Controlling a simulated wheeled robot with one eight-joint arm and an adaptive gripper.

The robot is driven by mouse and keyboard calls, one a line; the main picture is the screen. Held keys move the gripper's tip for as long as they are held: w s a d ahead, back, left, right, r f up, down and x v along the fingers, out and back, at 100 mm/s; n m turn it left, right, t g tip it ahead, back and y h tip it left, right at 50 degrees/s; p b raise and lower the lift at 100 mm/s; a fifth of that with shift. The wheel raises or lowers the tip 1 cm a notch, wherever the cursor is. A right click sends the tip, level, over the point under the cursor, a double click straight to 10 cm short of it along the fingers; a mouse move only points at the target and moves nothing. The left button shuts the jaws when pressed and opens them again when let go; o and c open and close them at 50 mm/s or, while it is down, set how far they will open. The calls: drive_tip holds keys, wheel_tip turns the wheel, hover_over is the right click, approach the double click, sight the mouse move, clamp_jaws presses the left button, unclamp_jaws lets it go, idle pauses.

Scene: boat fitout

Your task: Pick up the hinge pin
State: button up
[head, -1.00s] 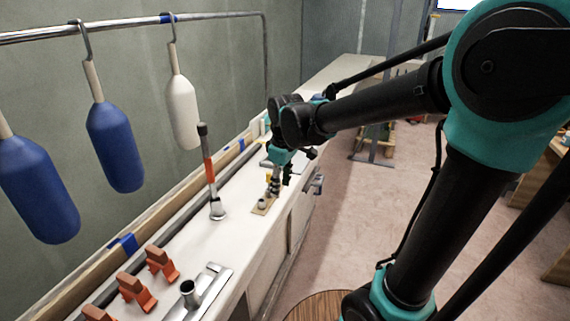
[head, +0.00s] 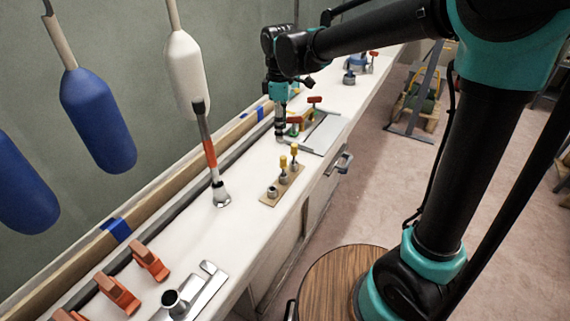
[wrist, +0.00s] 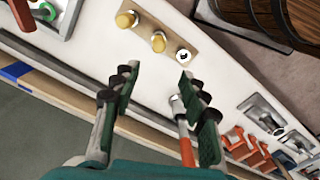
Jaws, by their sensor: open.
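A small wooden block (head: 268,200) on the white counter holds two upright yellow-topped pins, one (head: 294,153) at its far end and one (head: 283,171) in the middle. A short metal piece with a hole (head: 271,192) stands at its near end. Which of these is the hinge pin I cannot tell for sure. In the wrist view the yellow tops (wrist: 126,19) and (wrist: 158,42) and the holed piece (wrist: 184,56) lie beyond the fingertips. My gripper (head: 280,132) is open and empty, above the counter and apart from the block; its fingers (wrist: 157,86) are spread.
An orange-banded upright tool (head: 209,152) stands left of the block. Orange clamps (head: 149,261) and a metal plate with a tube (head: 190,300) lie nearer. Blue and white fenders (head: 97,120) hang at left. A metal plate with red handles (head: 322,132) lies beyond.

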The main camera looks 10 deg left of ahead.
sight(283, 156)
wheel_tip(283, 156, down, 8)
drive_tip(key=shift+r, duration=0.1)
drive_tip(key=shift+w+d+f, duration=0.15)
drive_tip(key=shift+f, duration=1.2)
drive_tip(key=shift+w+d+f, duration=0.1)
drive_tip(key=shift+d+f, duration=0.05)
drive_tip(key=shift+f, duration=1.15)
clamp_jaws()
